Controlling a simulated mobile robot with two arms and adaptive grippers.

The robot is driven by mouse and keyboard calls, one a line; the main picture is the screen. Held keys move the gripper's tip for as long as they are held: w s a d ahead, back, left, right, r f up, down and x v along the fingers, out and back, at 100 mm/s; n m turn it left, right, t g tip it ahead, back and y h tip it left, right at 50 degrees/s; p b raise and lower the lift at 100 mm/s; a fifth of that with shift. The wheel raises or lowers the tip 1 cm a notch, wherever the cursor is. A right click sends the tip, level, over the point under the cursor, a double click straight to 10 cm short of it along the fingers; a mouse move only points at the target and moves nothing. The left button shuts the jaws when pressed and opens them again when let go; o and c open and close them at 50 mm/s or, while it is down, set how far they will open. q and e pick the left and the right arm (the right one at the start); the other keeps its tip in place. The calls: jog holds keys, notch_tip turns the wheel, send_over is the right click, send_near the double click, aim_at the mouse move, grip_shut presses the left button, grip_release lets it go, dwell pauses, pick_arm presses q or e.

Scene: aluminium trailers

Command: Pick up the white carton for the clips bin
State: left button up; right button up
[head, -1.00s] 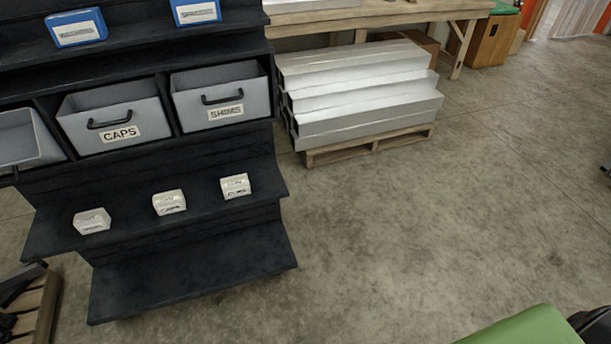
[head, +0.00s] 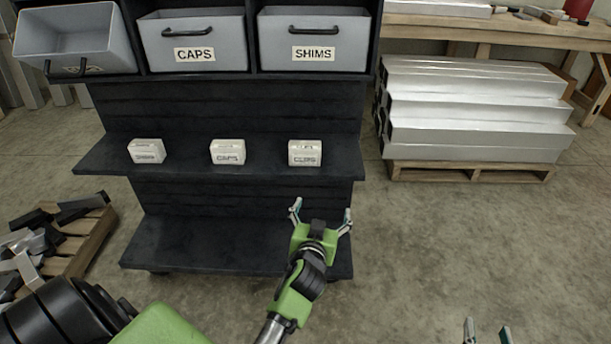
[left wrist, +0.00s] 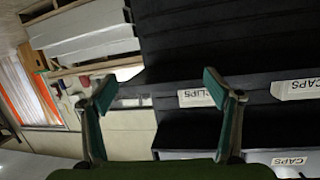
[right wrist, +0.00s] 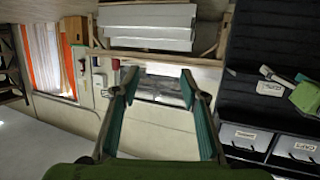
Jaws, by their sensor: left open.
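The white carton labelled CLIPS (head: 305,153) stands at the right end of the dark middle shelf (head: 270,165). It also shows in the left wrist view (left wrist: 194,99), partly behind a finger. A white CAPS carton (head: 228,152) and another white carton (head: 147,151), its label too small to read surely, stand to its left. My left gripper (head: 322,212) is open and empty, in front of and below the CLIPS carton in the head view, apart from it. My right gripper (head: 487,331) is at the bottom edge, open and empty, fingers spread in the right wrist view (right wrist: 160,75).
Grey CAPS (head: 195,80) and SHIMS bins (head: 313,70) sit above the cartons; a tilted grey bin (head: 75,40), label unreadable, is left of them. Metal profiles (head: 475,105) lie on a pallet at right. A crate of scrap (head: 75,240) is at left.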

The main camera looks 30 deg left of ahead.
aim_at(305, 154)
pick_arm(q)
jog(key=s+a+r+n+t+y+b, duration=0.1)
jog(key=s+a+r+n+y+b, duration=0.15)
jog(key=a+r, duration=0.45)
jog(key=shift+y, duration=0.55)
jog(key=w, duration=0.2)
jog(key=w+a+r, duration=0.1)
jog(key=w, duration=0.1)
jog(key=w+a+r+b, duration=0.1)
jog(key=w, duration=0.2)
jog(key=shift+r, duration=0.2)
jog(key=shift+n+x, duration=0.25)
jog(key=shift+x, duration=0.6)
jog(key=b+x, duration=0.1)
jog(key=x, duration=0.3)
jog(key=shift+w+f+b, duration=0.15)
jog(key=shift+w+b, duration=0.25)
jog(key=shift+w, duration=0.05)
jog(key=c, duration=1.3)
pick_arm(e)
jog(key=s+r+t+y, duration=0.3)
jog(key=r+t, duration=0.6)
jog(key=r, duration=1.2)
jog(key=shift+s+a+r, duration=0.4)
jog(key=shift+s, duration=0.25)
